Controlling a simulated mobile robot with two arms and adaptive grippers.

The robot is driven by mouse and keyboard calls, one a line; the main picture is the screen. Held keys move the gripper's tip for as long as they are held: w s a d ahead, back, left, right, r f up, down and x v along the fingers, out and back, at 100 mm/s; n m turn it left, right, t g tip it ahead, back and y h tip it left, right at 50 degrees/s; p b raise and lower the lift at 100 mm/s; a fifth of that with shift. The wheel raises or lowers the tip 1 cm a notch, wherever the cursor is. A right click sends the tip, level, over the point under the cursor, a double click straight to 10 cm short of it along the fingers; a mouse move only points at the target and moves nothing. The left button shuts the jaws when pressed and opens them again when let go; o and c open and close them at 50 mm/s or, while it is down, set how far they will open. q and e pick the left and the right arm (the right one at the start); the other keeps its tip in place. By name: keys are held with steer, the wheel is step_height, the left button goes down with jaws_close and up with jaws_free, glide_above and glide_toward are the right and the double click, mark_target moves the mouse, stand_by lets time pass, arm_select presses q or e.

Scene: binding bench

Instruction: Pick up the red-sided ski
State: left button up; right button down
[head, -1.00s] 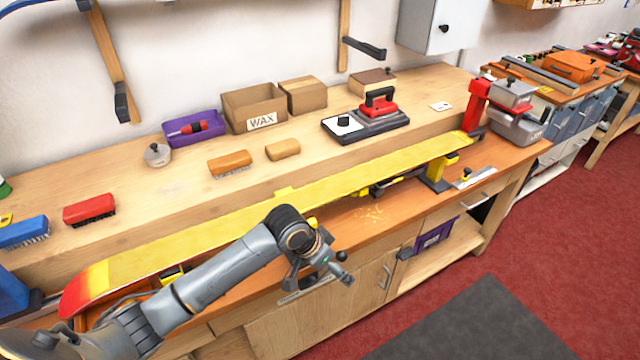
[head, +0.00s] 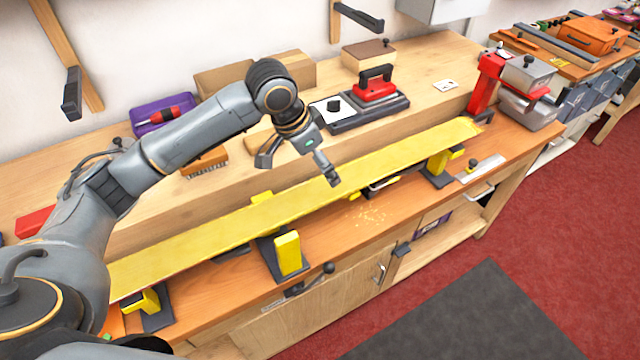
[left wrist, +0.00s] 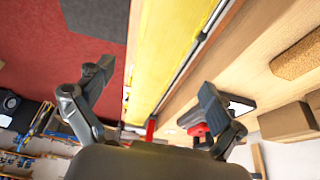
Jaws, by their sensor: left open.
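The ski (head: 240,220) lies base up along the bench in yellow clamps, its yellow face on top. Its left end is hidden behind my left arm in the head view, and no red side shows now. My left gripper (head: 298,172) is open and empty above the middle of the ski, with its fingers apart across the ski's width. In the left wrist view the ski (left wrist: 172,45) runs between the two open fingers (left wrist: 145,100). I cannot see a gap or contact clearly, but the gripper looks above the ski. My right gripper is not in view.
Yellow clamp blocks (head: 287,252) stand on the orange-brown bench top (head: 340,235) under the ski. A red vise (head: 487,82) stands near the ski's right end. The grey mat (head: 470,315) lies on clear floor.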

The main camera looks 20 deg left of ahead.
mark_target(339, 187)
arm_select(q)
steer(key=shift+w+f, duration=0.65)
steer(key=shift+w, duration=0.15)
steer(key=x, duration=0.4)
steer(key=p+x, duration=0.1)
steer(key=x, duration=0.1)
steer(key=shift+s+d+f, duration=0.1)
steer(key=shift+s+d, duration=0.1)
steer(key=shift+s, duration=0.1)
steer(key=shift+w+f, duration=0.15)
steer(key=shift+f, duration=0.05)
steer(key=p+x, duration=0.1)
steer(key=x, duration=0.3)
steer(key=shift+w+d+p, duration=0.1)
steer(key=shift+d+p, duration=0.05)
steer(key=shift+p, duration=0.25)
steer(key=shift+w+d+f, duration=0.1)
steer(key=shift+w+f, duration=0.1)
steer(key=shift+f, duration=0.25)
steer(key=shift+c, duration=0.2)
steer(key=shift+s+r, duration=0.1)
steer(key=c, duration=1.5)
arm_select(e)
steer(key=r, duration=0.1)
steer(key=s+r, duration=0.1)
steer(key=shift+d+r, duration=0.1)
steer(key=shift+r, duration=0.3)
